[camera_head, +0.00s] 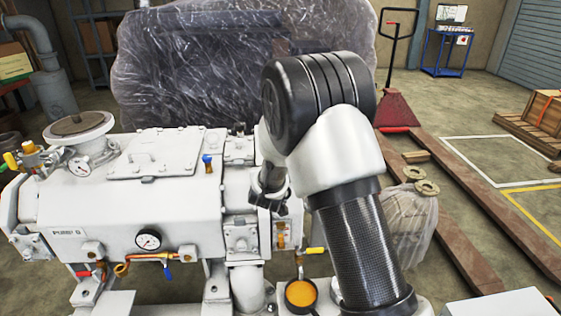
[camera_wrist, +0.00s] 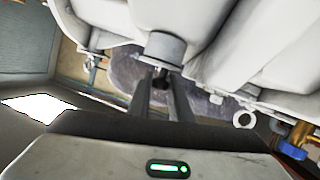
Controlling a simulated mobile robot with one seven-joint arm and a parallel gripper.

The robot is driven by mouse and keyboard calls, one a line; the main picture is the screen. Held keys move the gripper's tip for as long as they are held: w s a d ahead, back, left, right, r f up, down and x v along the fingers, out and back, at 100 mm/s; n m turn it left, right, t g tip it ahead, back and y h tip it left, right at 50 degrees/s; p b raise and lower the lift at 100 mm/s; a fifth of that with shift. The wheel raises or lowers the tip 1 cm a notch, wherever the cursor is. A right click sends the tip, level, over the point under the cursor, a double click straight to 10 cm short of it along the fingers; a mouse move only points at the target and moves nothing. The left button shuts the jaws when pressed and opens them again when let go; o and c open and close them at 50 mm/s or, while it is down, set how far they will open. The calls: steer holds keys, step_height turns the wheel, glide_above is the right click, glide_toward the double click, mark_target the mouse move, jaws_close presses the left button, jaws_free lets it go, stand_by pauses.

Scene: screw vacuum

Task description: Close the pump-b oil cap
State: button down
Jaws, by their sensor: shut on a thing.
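The white pump (camera_head: 150,200) fills the left and middle of the head view, with a label on its front that is hard to read. My gripper (camera_wrist: 161,78) points at a short grey cylinder (camera_wrist: 166,47) on the pump in the wrist view. Its two fingers are close together on a small dark piece at the cylinder's near end. I take this to be the oil cap, but cannot tell where the cap ends and its seat begins. In the head view my arm hides most of the gripper and the held part.
A pressure gauge (camera_head: 148,239), a blue-handled valve (camera_head: 207,162) and a yellow-handled valve (camera_head: 314,250) stick out from the pump. A plastic-wrapped load (camera_head: 240,65) stands behind; a red pallet jack (camera_head: 392,105) stands at back right.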

steer(key=c, duration=1.6)
jaws_free()
steer(key=p+v, duration=0.2)
steer(key=v, duration=1.5)
steer(key=shift+s+f+p, duration=0.1)
steer(key=shift+s+p, duration=0.15)
steer(key=shift+p, duration=0.05)
